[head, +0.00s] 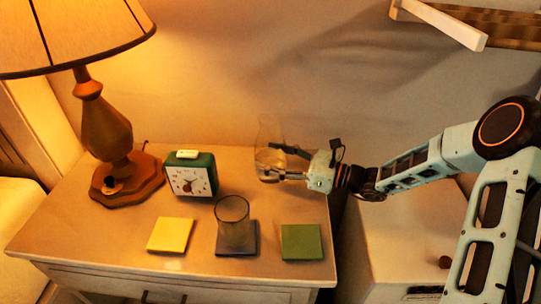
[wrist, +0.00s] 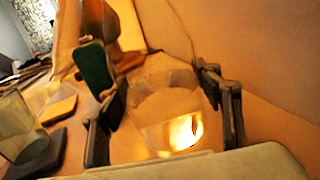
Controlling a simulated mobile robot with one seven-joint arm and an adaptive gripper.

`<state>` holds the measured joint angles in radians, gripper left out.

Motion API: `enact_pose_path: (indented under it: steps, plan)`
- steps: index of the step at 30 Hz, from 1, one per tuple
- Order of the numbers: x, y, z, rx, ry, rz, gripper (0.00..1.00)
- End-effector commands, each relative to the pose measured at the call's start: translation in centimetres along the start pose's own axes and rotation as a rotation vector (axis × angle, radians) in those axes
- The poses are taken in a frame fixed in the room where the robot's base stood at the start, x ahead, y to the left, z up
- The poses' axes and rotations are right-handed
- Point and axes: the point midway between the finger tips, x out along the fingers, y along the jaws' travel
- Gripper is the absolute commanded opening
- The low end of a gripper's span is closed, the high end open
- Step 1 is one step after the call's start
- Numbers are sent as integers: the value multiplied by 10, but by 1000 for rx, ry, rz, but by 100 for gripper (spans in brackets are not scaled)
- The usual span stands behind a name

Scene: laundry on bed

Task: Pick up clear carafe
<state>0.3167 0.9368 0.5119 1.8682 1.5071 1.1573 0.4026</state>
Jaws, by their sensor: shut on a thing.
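The clear carafe (head: 270,150) is at the back right of the nightstand, near the wall, and looks upright. It is see-through, so its outline is faint. My gripper (head: 284,164) reaches in from the right and is shut on the carafe, with a finger on either side of its body. In the wrist view the carafe (wrist: 168,105) lies between the two dark fingers of my gripper (wrist: 165,115). Whether its base touches the nightstand top is hard to tell.
The nightstand (head: 100,225) holds a lamp (head: 107,130), a green clock (head: 190,174), a glass (head: 233,222) on a dark coaster, a yellow coaster (head: 170,235) and a green coaster (head: 302,242). A wall stands close behind. A wooden shelf (head: 440,25) hangs at upper right.

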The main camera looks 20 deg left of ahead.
Motion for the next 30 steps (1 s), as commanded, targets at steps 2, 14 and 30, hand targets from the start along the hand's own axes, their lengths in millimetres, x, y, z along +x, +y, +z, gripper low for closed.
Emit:
enact_pose_path:
  steps: [2, 14, 30]
  plan:
    - [0, 0, 0, 1, 0, 0, 32]
    - [0, 0, 2, 0, -4, 1, 7]
    - [0, 0, 23, -2, -5, 1, 7]
